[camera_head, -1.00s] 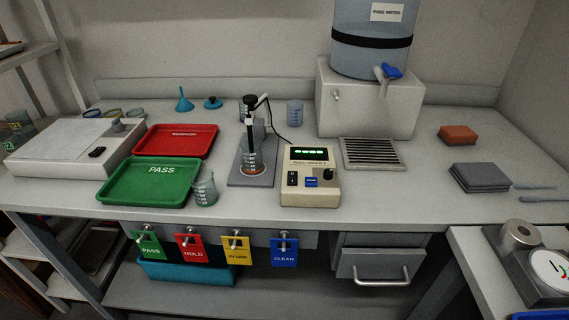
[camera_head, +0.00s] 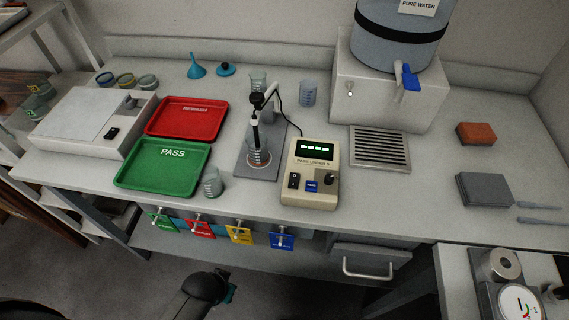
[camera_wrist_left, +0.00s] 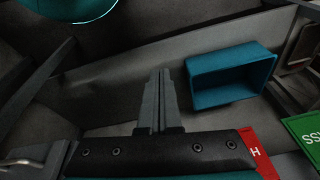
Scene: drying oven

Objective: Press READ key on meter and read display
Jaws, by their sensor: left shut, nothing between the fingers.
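The beige meter (camera_head: 310,180) stands on the bench, its dark display (camera_head: 316,149) lit with several green characters too small to read surely. Its blue key (camera_head: 311,185) is on the lower front, between a black switch (camera_head: 293,181) and a black knob (camera_head: 330,178). A probe on a stand (camera_head: 256,120) dips into a beaker (camera_head: 258,155) left of the meter. In the left wrist view my left gripper (camera_wrist_left: 160,78) is shut and empty, below bench level near the hanging tags. A dark arm part of mine shows low in the head view. My right gripper is not seen.
The green PASS tray (camera_head: 160,186), a red tray (camera_head: 186,103) and a small beaker (camera_head: 212,183) stand left. Colored tags hang under the front edge, including a blue one (camera_head: 281,238). A teal bin (camera_wrist_left: 232,98) is below. The water dispenser (camera_head: 390,85) stands behind right.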

